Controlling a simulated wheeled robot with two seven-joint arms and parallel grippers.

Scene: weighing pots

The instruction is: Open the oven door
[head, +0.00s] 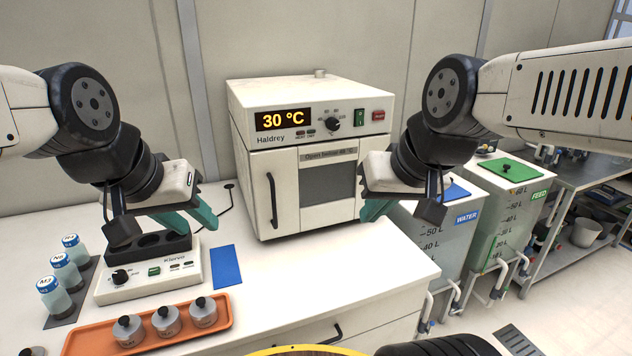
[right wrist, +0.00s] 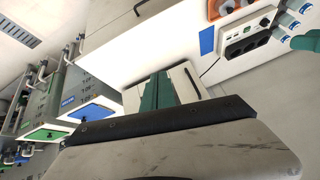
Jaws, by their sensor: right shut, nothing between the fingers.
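The white oven (head: 245,95) stands on the counter against the wall, its display reading 30 °C. Its door (head: 287,185) looks shut, with a grey window and a black vertical handle (head: 271,200) on its left side. My right gripper (head: 372,210) is shut and empty, in front of the oven's right side, apart from the handle. In the right wrist view its teal fingers (right wrist: 158,92) lie together, with the oven (right wrist: 205,80) behind them. My left gripper (head: 197,220) hangs left of the oven above the counter, apart from the handle; its finger gap is unclear.
A white device (head: 150,285) with dark wells stands under my left gripper. Blue-capped vials (head: 60,270), an orange tray (head: 75,345) of lidded pots and a blue mat (head: 226,266) lie nearby. Water (head: 440,225) and feed (head: 510,205) tanks stand right. Counter before the oven is clear.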

